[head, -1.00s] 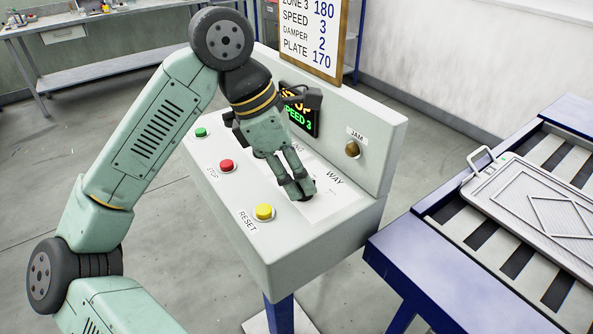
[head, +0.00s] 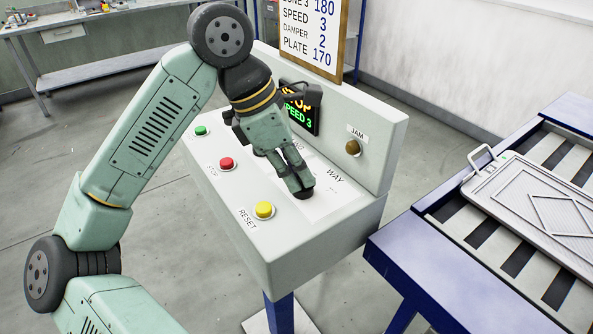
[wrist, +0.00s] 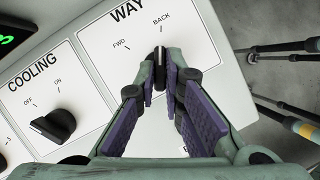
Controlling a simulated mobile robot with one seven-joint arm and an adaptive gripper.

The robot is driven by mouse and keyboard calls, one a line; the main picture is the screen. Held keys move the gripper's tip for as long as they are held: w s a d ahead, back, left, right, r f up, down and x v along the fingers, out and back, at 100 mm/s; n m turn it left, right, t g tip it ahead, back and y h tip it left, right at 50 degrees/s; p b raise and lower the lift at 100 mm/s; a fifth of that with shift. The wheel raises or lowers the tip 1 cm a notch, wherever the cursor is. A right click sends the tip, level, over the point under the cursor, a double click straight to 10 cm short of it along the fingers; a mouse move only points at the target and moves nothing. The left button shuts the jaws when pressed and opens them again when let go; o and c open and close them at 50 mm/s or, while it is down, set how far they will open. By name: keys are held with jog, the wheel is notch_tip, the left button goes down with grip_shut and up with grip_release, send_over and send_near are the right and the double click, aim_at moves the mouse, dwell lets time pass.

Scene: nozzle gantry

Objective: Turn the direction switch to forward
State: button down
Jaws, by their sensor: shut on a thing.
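The direction switch is the black knob (wrist: 160,54) on the white WAY plate, with FWD marked to its upper left and BACK above it in the wrist view. Its pale line points roughly up, nearer the BACK mark. My gripper (wrist: 161,72) is shut on this knob, one purple-padded finger on each side. The fingers hide the lower part of the knob. In the head view my gripper (head: 302,188) reaches down to the WAY plate (head: 335,197) and covers the knob.
The COOLING knob (wrist: 53,126) sits left of WAY in the wrist view. On the console are a yellow RESET button (head: 264,210), a red STOP button (head: 226,164), a green button (head: 201,131) and a JAM lamp (head: 353,148). A metal tray (head: 545,205) lies on the conveyor at right.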

jog(key=shift+f, duration=0.15)
jog(key=n+b, duration=0.2)
jog(key=b, duration=0.1)
jog(key=shift+s+f+t, duration=0.1)
jog(key=shift+f+t, duration=0.05)
jog(key=shift+t, duration=0.25)
jog(key=n+t+b, duration=0.1)
jog(key=n+b, duration=0.1)
jog(key=b, duration=0.1)
jog(key=shift+s+d+n+y, duration=0.1)
jog(key=shift+n+y, duration=0.3)
jog(key=n+t+y+b, duration=0.1)
jog(key=n+b, duration=0.1)
jog(key=n, duration=0.1)
jog(key=shift+s+d+n+b, duration=0.1)
jog(key=shift+s+n+b, duration=0.05)
jog(key=shift+n+b, duration=0.2)
jog(key=shift+s+d+r+n+t+y+b, duration=0.1)
jog(key=shift+n+y+b, duration=0.05)
jog(key=shift+n+b, duration=0.3)
jog(key=shift+w+r+n+t+y+b, duration=0.1)
jog(key=shift+n+y+b, duration=0.1)
jog(key=shift+n, duration=0.4)
jog(key=shift+s+d+n+t+y+b, duration=0.1)
jog(key=shift+n+y+b, duration=0.05)
jog(key=shift+n+b, duration=0.3)
jog(key=shift+n, duration=0.25)
jog(key=c, duration=1.7)
grip_release()
